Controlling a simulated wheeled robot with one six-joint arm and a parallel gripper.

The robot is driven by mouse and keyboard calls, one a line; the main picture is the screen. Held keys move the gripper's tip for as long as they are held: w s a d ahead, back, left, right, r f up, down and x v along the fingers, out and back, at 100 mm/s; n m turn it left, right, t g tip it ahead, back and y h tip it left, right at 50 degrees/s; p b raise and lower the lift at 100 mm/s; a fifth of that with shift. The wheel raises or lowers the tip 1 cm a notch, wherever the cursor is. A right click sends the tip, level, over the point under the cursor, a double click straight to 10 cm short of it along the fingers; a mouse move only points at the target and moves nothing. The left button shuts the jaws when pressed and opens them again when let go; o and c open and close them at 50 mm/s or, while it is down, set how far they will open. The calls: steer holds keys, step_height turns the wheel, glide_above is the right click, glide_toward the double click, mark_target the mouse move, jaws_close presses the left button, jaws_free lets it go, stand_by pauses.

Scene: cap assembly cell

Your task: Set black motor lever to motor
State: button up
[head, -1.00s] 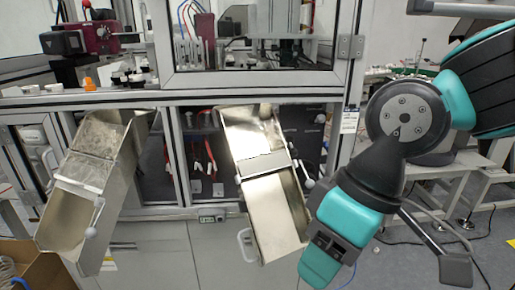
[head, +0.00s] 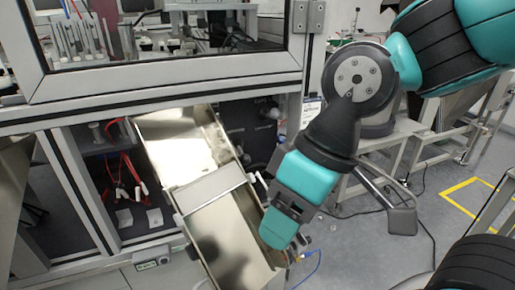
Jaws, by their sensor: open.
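My arm comes in from the upper right, and its teal wrist points down toward the lower middle. My gripper (head: 300,246) shows only in part at the end of the wrist, beside the right edge of the metal chute. Its jaws are open, the fingertips are hard to make out, and I see nothing held. I cannot pick out the black motor lever or the motor in this view.
An open metal chute (head: 215,190) slopes out of the cell's aluminium frame (head: 165,76), close left of my wrist. Red cables (head: 124,180) hang inside the lower bay. A bench stands behind my arm.

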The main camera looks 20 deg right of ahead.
steer(key=w+d+f+m+t+y+b, duration=0.1)
steer(key=w+f+m+t+y+b, duration=0.15)
steer(key=w+f+b, duration=0.3)
steer(key=m+t+b, duration=0.5)
steer(key=m+t, duration=0.5)
steer(key=t, duration=0.1)
glide_toward(243, 154)
steer(key=w, duration=0.1)
steer(key=x, duration=0.3)
steer(key=p+x, duration=0.1)
steer(key=x, duration=0.5)
steer(key=shift+s+a+f+p, duration=0.15)
steer(key=shift+a+f+p, duration=0.05)
steer(key=shift+f+p, duration=0.2)
jaws_close()
